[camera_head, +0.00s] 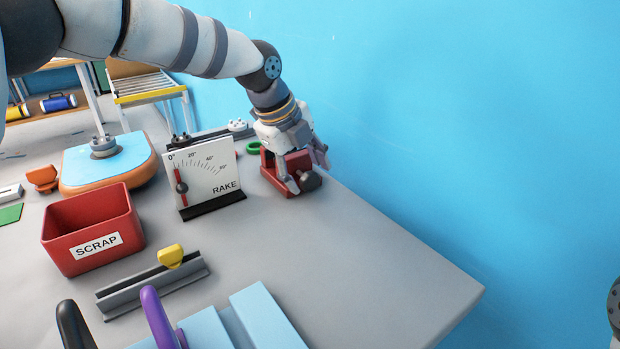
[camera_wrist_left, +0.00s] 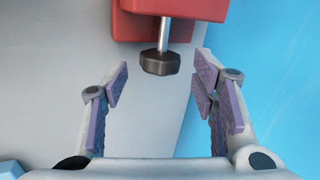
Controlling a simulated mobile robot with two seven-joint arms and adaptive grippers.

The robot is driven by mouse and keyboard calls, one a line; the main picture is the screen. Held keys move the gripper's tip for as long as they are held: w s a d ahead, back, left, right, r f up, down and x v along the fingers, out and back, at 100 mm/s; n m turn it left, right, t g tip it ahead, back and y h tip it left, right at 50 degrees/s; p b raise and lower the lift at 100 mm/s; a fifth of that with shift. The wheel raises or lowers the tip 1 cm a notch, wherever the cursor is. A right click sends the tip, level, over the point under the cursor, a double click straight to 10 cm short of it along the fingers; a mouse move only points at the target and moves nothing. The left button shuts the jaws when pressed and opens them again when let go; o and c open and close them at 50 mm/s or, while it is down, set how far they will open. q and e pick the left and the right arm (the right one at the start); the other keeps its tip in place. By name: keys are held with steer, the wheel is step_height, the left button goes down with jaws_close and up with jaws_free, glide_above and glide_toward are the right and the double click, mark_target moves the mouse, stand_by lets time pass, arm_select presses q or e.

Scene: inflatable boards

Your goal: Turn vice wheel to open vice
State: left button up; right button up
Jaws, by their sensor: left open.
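The red vice (camera_head: 298,160) sits near the table's right edge at the back, partly hidden by my left gripper. In the left wrist view its red body (camera_wrist_left: 178,10) is at the top, with a metal screw ending in a dark round wheel (camera_wrist_left: 160,62). My left gripper (camera_head: 307,183) is open over the vice, and the dark wheel (camera_head: 312,181) shows by its fingers. In the left wrist view the fingers (camera_wrist_left: 165,92) stand apart on either side, with the wheel centred between them and slightly beyond the tips. No contact shows. My right gripper is not in view.
A white RAKE gauge board (camera_head: 208,172) stands left of the vice. A red SCRAP bin (camera_head: 92,228) and a grey rail with a yellow knob (camera_head: 170,256) are nearer. A blue wall (camera_head: 450,120) borders the table's right side. The table's front right is clear.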

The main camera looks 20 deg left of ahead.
mark_target(309, 181)
arm_select(q)
steer(key=shift+x, duration=1.2)
steer(key=c, duration=1.1)
steer(key=shift+c, duration=0.2)
steer(key=shift+r, duration=0.1)
